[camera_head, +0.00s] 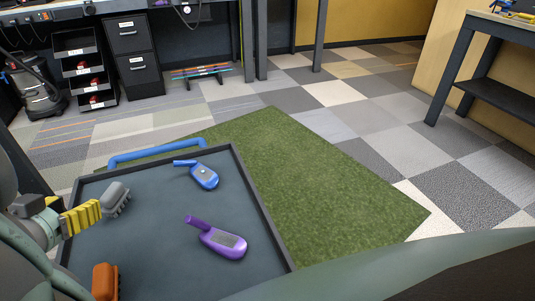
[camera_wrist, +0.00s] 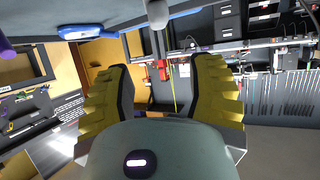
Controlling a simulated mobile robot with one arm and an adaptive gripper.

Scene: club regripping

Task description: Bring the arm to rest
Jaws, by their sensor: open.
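My gripper (camera_head: 84,216) is at the left of the head view, over the left side of a dark cart tray (camera_head: 155,235). In the wrist view my gripper (camera_wrist: 163,75) has its two yellow ridged fingers wide apart, with nothing between them. Just past the fingers in the head view is a grey piece (camera_head: 116,197); whether they touch is unclear. Much of my arm is cut off at the left edge.
A blue club head (camera_head: 204,176), a purple one (camera_head: 222,242) and an orange piece (camera_head: 105,282) lie on the tray. A blue handle (camera_head: 157,153) runs along its far edge. Green turf (camera_head: 325,190) lies beyond. A workbench (camera_head: 480,60) stands right.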

